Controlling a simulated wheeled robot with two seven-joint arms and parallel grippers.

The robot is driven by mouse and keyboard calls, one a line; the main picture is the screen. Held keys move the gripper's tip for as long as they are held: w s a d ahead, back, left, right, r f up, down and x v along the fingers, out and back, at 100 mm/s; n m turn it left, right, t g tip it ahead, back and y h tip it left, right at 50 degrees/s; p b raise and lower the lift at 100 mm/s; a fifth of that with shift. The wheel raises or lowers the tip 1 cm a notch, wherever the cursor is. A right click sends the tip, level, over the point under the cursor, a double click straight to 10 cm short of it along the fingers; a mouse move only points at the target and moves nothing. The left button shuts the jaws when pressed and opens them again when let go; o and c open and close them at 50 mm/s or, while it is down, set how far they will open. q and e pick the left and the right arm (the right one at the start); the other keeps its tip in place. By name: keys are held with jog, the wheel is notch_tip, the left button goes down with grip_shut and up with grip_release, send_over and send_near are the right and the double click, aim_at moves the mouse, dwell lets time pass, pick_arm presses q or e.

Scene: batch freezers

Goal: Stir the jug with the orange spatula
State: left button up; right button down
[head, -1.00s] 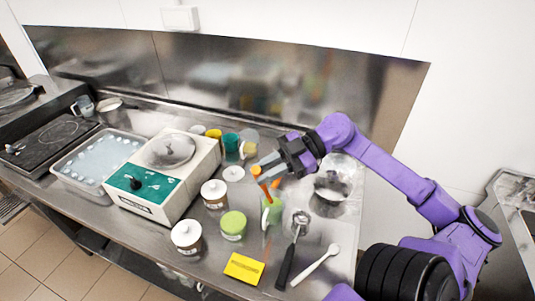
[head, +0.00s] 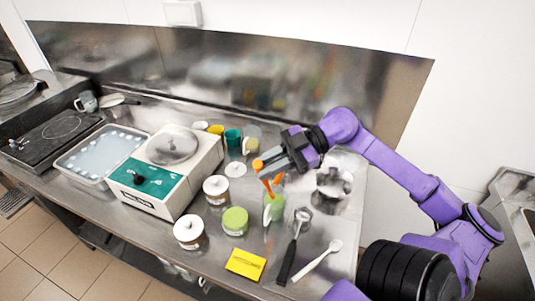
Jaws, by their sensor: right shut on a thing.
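The jug (head: 275,207) is a clear vessel with green contents, standing on the steel counter right of the middle. The orange spatula (head: 267,186) stands tilted with its lower end in the jug's mouth; how deep it reaches is hard to see. My right gripper (head: 262,168) is above the jug, shut on the upper part of the spatula. The fingers partly hide the handle. My left gripper is not in view.
White-lidded jars (head: 189,232) and a green-lidded jar (head: 235,221) stand left of the jug. A scoop (head: 293,246), a white spoon (head: 318,261) and a yellow pad (head: 246,264) lie in front. The freezer machine (head: 150,198) stands left.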

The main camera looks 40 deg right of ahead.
notch_tip(320, 180, up, 5)
jog(key=shift+r, duration=0.1)
dwell(0.3)
dwell(0.4)
